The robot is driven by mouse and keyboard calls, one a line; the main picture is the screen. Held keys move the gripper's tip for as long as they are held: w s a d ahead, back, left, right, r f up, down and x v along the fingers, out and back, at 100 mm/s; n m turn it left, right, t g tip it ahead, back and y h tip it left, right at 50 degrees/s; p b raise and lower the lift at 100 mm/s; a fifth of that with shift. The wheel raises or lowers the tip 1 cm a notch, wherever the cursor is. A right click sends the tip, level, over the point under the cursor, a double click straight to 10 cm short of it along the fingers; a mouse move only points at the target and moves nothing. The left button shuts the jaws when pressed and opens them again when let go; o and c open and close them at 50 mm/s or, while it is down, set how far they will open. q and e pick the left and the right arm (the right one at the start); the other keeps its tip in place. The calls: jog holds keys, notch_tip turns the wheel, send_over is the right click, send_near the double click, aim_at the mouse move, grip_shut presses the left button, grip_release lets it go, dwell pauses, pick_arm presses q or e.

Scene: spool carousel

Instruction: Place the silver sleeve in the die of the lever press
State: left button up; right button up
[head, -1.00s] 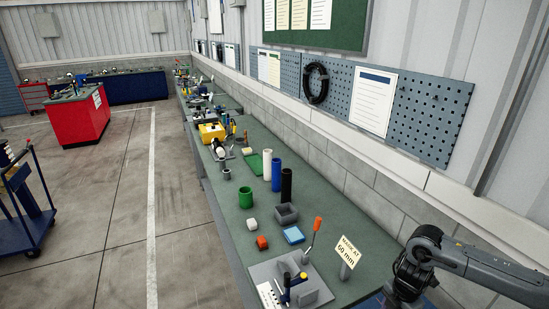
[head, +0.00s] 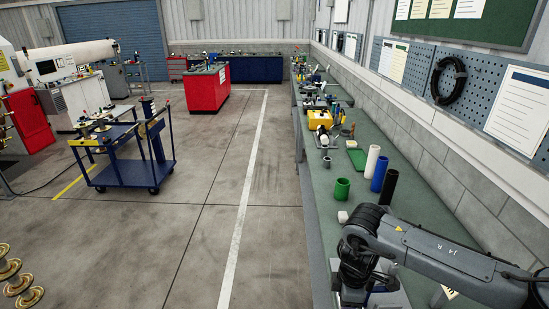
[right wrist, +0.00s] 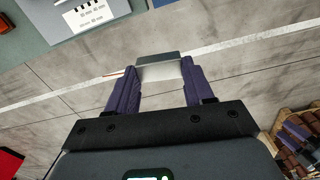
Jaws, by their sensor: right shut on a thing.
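My right gripper (right wrist: 155,80) is shut on a short silver-grey piece with a dark end, which looks like the silver sleeve (right wrist: 160,70). It sits between the purple fingertips, above the floor beside the bench in the right wrist view. In the head view my right arm reaches in from the right across the near end of the bench, and its gripper and the sleeve cannot be made out there. The lever press and its die cannot be clearly identified; my arm hides much of the near bench. My left gripper is not in view.
The green bench (head: 320,185) carries a green cup (head: 342,189), white (head: 372,160), blue (head: 380,174) and black (head: 389,187) cylinders. A plate with a printed card (right wrist: 88,14) shows in the wrist view. A blue cart (head: 125,170) stands on open floor.

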notch_tip(320, 180, down, 5)
jog(key=s+m, duration=0.1)
jog(key=m, duration=0.9)
jog(key=s+r+m+p, duration=0.5)
jog(key=s+r+p, duration=0.4)
jog(key=p, duration=0.3)
jog(key=shift+s+d+r+m+p, duration=0.15)
jog(key=shift+r+m+p, duration=0.15)
jog(key=shift+s, duration=0.1)
